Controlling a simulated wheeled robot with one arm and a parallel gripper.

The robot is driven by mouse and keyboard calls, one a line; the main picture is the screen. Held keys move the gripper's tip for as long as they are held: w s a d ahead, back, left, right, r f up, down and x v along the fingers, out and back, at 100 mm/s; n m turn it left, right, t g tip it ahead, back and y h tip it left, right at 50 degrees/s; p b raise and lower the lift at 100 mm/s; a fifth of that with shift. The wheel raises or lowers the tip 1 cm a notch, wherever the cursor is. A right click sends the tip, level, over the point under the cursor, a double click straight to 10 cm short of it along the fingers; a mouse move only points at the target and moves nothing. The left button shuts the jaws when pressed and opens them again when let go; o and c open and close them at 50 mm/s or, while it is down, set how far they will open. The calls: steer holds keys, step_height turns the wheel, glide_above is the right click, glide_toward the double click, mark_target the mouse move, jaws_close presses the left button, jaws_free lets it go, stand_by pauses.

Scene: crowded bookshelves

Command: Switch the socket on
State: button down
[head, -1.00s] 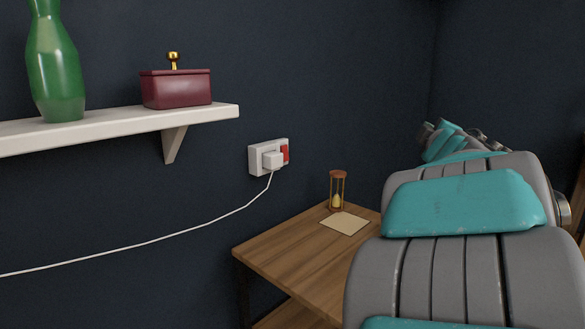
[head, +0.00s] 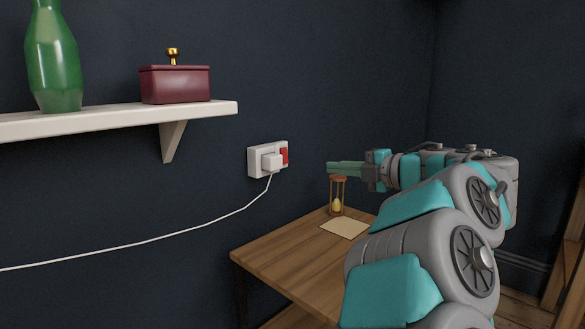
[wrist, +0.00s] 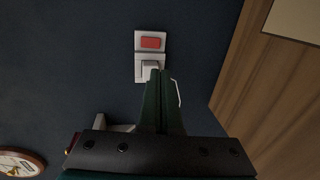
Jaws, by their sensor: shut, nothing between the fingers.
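The white wall socket (head: 254,161) is on the dark blue wall, with a red rocker switch (head: 284,156) on its right side and a white plug (head: 271,160) in it. A white cord (head: 190,233) runs from the plug down to the left. My gripper (head: 330,168) is shut and empty, to the right of the socket and apart from it, pointing left above the hourglass. In the wrist view the red switch (wrist: 151,42) lies beyond the green fingertips (wrist: 158,75), which cover part of the plug. I cannot tell the rocker's position.
A wooden table (head: 290,255) stands below with an hourglass (head: 337,198) and a paper (head: 344,228) on it. A white shelf (head: 120,122) at left carries a green vase (head: 54,60) and a dark red box (head: 176,85). The wall between gripper and socket is clear.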

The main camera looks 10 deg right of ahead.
stand_by(0.3)
steer(key=x, duration=1.4)
steer(key=shift+f+b, duration=0.15)
steer(key=shift+b, duration=0.25)
